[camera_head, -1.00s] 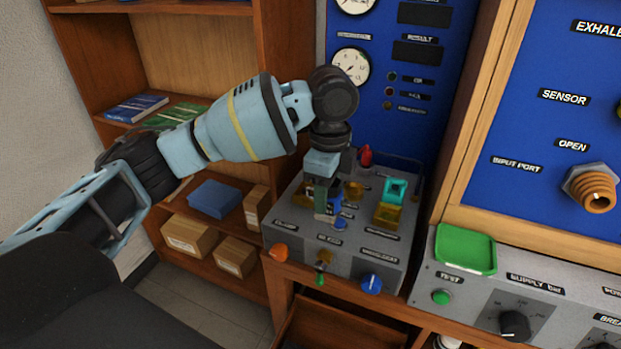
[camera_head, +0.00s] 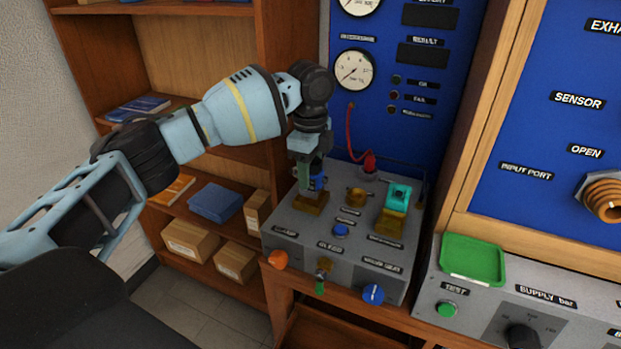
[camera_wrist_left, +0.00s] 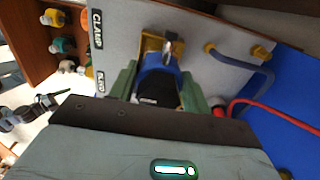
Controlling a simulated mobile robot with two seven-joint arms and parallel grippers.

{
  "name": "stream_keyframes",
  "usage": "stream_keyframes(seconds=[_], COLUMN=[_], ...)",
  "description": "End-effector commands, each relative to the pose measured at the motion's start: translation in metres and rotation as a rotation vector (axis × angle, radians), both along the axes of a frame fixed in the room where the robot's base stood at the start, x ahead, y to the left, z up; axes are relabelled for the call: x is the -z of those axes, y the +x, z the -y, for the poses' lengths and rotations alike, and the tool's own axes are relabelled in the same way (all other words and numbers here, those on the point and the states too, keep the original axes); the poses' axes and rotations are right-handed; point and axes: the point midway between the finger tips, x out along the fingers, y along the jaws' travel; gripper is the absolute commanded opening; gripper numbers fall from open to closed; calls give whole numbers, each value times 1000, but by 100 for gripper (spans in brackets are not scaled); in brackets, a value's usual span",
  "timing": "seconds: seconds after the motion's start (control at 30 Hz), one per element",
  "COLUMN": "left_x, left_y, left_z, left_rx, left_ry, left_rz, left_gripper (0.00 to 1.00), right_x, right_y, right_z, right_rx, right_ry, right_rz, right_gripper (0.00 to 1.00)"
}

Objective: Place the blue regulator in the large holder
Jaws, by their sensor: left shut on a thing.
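My left gripper (camera_head: 312,182) is shut on the blue regulator (camera_head: 318,182), just above the left yellow-brown holder (camera_head: 310,204) on the grey bench top (camera_head: 300,238). In the left wrist view the blue and black regulator (camera_wrist_left: 160,85) sits between the green fingers, with the yellow holder (camera_wrist_left: 152,45) just beyond it. I cannot tell whether the regulator touches the holder. My right gripper is not in view.
A small round brass holder (camera_head: 356,197) stands in the middle. A teal part (camera_head: 398,195) sits at the right yellow holder (camera_head: 389,222). A red fitting with a hose (camera_head: 369,163) is behind. A blue button (camera_head: 341,231) lies in front.

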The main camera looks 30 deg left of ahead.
Motion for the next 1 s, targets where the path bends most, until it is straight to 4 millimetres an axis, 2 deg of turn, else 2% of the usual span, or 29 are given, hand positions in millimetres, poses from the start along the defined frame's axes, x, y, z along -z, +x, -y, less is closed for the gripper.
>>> stream_keyframes(seconds=[0.2,0.63,0.67,0.8,1.0], left_x=[21,26,27,27,27], left_y=[-1,-1,-1,-1,-1], left_z=[0,1,0,0,0], left_rx=[0,0,0,0,0], left_ry=[0,-2,0,0,0], left_rz=[2,2,0,0,-1], left_gripper=[7,7,52,70,70], right_x=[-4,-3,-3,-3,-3], right_y=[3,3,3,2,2], right_z=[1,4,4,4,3], right_rx=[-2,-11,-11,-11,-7], right_ry=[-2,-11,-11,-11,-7], right_rz=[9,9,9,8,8], right_gripper=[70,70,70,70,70])
